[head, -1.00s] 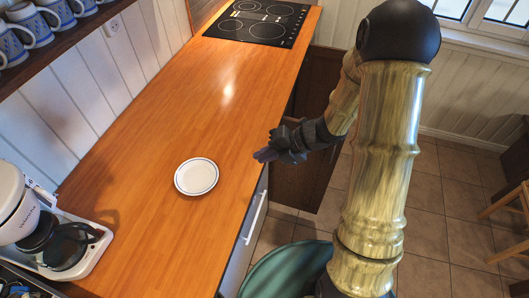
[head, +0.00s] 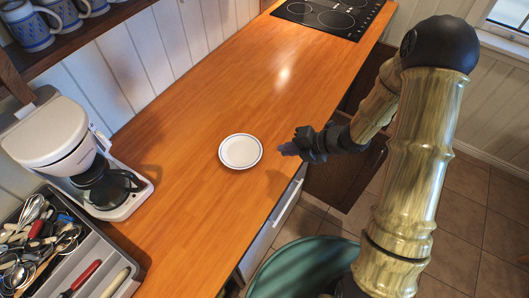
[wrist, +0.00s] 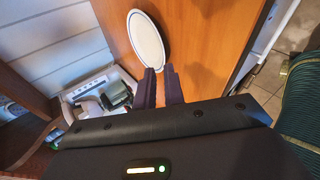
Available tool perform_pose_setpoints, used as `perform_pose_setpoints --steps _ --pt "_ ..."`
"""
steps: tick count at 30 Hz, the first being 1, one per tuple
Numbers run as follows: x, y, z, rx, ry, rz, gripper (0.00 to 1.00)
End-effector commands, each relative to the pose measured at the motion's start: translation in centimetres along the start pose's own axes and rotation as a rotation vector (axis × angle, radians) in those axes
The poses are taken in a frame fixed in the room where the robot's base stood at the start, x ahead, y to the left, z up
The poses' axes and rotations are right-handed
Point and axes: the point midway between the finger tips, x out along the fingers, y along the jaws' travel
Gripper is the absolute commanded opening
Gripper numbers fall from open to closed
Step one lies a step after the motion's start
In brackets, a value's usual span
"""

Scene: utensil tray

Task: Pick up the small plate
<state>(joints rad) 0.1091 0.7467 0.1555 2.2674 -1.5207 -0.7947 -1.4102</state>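The small plate (head: 240,151) is white with a dark ring near its rim. It lies flat on the wooden counter, and in the wrist view it (wrist: 146,40) shows just beyond the fingertips. My gripper (head: 283,150) is to the right of the plate in the head view, near the counter's front edge, apart from the plate. In the wrist view my gripper's two dark fingers (wrist: 160,74) stand apart with a narrow strip of counter between them and nothing held.
A white coffee maker (head: 75,155) stands on the counter at left, beside a grey utensil tray (head: 112,262) full of cutlery. Patterned mugs (head: 33,30) sit on a shelf above. A black cooktop (head: 335,14) is at the far end. The counter around the plate is clear.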

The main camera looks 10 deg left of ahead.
Motion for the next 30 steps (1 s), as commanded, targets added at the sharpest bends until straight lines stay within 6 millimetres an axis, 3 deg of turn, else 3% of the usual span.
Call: perform_pose_setpoints --steps 16,21,29,30 --pt "8.4 0.0 0.0 0.001 0.001 -0.001 0.11" --pt "9.5 0.0 0.0 0.001 0.000 -0.001 0.11" --pt "9.6 0.0 0.0 0.001 -0.001 -0.001 0.11" --pt "9.6 0.0 0.0 0.001 -0.001 -0.001 0.03"
